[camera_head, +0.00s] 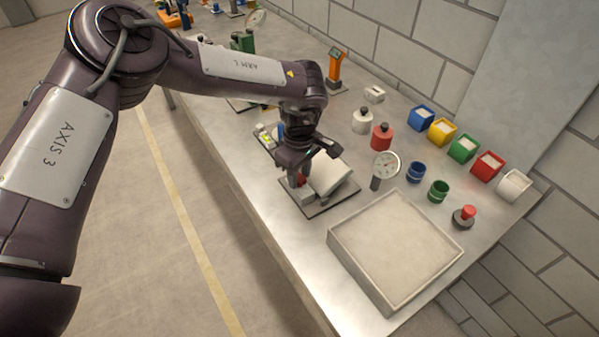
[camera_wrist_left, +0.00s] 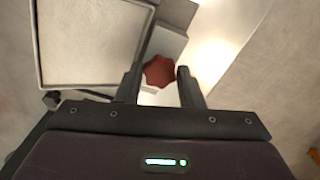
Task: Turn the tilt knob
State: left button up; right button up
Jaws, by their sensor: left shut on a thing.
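The red tilt knob (camera_wrist_left: 159,73) is lobed and sits between the two fingers of my left gripper (camera_wrist_left: 159,68) in the left wrist view. The gripper is shut on it. In the head view my left gripper (camera_head: 301,167) reaches down over the knob (camera_head: 297,181), which is partly hidden by the fingers. The knob is on the side of the small sandbed (camera_head: 346,186), a pale tray that stands tilted on a dark base plate (camera_head: 322,207). In the wrist view the sandbed (camera_wrist_left: 42,55) fills the upper left. My right gripper is not in view.
A large shallow sand tray (camera_head: 335,243) lies to the right along the metal table (camera_head: 260,205). A dial gauge (camera_head: 386,164), a red bottle (camera_head: 381,137), cups and several coloured bins stand behind. The wall is at the back.

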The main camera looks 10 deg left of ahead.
aim_at(300, 178)
pick_arm(q)
jog(key=shift+w+r, duration=0.15)
jog(key=o, duration=1)
jog(key=shift+c, duration=0.2)
jog(key=shift+r, duration=0.25)
notch_tip(300, 178, up, 7)
jog(key=shift+r+b, duration=0.1)
jog(key=shift+b, duration=1)
